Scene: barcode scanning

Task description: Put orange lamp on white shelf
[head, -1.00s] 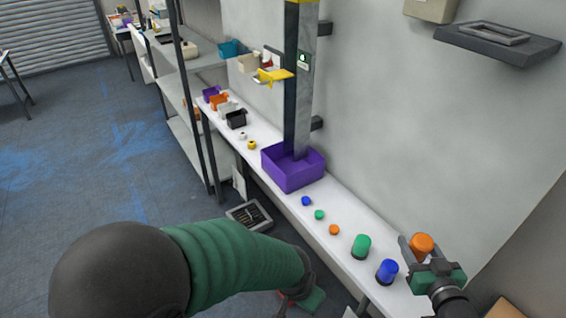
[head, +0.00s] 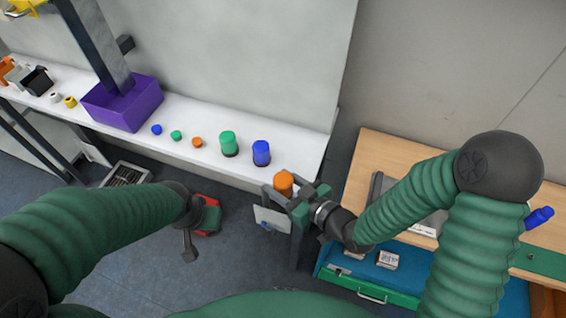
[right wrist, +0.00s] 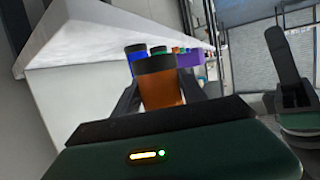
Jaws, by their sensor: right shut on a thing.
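The orange lamp (head: 283,183) is held in my right gripper (head: 283,190), with a finger on each side of it. It looks to be just off the front edge of the white shelf (head: 300,150), near the shelf's right end. A green lamp (head: 228,143) and a blue lamp (head: 261,152) stand upright on the shelf. My left gripper (head: 192,245) hangs in front of the shelf; its jaw opening is unclear.
Small blue, green and orange pieces (head: 197,142) and a purple bin (head: 120,103) stand farther left on the shelf. A wooden table (head: 385,150) with a blue and green drawer unit (head: 365,290) is at the right. The shelf right of the blue lamp is free.

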